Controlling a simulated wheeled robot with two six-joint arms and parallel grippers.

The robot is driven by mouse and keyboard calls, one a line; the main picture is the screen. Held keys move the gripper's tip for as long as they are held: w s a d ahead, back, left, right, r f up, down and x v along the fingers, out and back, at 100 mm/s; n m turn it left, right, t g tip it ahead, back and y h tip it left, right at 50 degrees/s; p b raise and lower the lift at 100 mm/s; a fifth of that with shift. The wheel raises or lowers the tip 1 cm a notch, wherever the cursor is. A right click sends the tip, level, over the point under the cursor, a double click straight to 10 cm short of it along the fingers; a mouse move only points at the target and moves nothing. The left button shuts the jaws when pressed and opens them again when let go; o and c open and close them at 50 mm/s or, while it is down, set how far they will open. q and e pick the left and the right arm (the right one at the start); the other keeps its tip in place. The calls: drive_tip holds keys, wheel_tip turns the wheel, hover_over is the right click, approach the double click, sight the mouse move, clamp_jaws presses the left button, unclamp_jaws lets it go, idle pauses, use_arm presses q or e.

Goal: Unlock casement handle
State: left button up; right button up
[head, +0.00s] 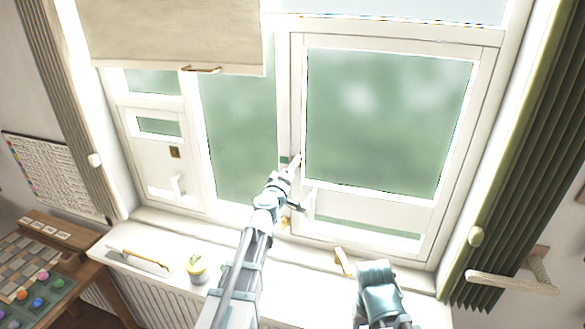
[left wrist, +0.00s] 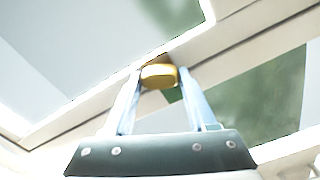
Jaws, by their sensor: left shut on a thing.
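The right casement (head: 455,150) is a white-framed window with a large pane and looks closed. My left gripper (head: 296,162) is at its left frame edge, pointing up. In the left wrist view my left gripper (left wrist: 155,78) is shut on a rounded yellow piece (left wrist: 159,71), which looks like the end of the casement handle. The rest of the handle is hidden by the gripper. A small green patch (left wrist: 174,95) shows just behind the yellow piece. My right arm shows at the bottom of the head view; its gripper is not visible.
A roller blind (head: 170,35) covers the upper left window.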

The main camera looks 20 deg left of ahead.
use_arm(q)
drive_tip(key=n, duration=0.4)
drive_tip(key=shift+n, duration=0.4)
drive_tip(key=shift+f, duration=0.1)
idle(0.3)
drive_tip(key=o, duration=1.4)
drive_tip(key=shift+c, duration=0.2)
drive_tip(key=shift+s, duration=0.1)
